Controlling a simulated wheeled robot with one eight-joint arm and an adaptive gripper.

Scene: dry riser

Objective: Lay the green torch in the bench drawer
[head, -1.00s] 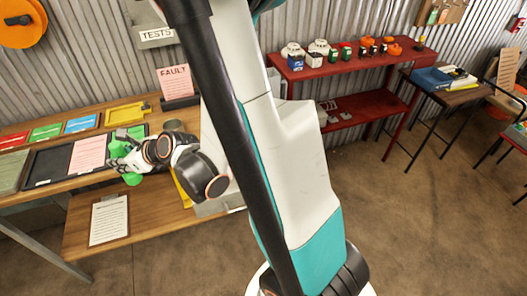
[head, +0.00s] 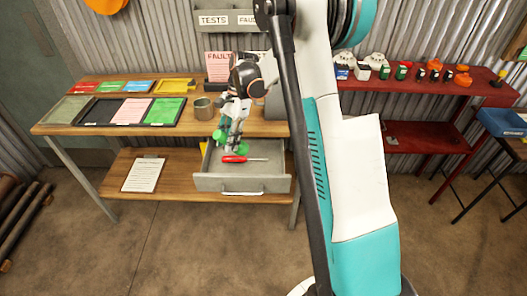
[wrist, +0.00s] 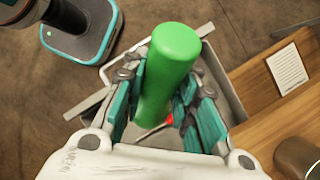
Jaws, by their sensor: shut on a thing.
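My gripper (head: 231,140) is shut on the green torch (wrist: 172,70), a plain green cylinder. In the wrist view the torch lies between the teal finger pads of my gripper (wrist: 165,100). In the head view green ends of the torch (head: 243,149) show on both sides of the fingers. The grey bench drawer (head: 243,183) is pulled open under the bench top, and my gripper is over its back part. A red-handled screwdriver (head: 235,159) lies in the drawer. Whether the torch touches the drawer floor cannot be told.
The wooden bench (head: 75,125) holds coloured trays, a black tray (head: 88,111) and a metal cup (head: 203,108) close to my gripper. A clipboard (head: 144,174) lies on the lower shelf. A red shelf unit (head: 420,137) stands right. The floor in front is clear.

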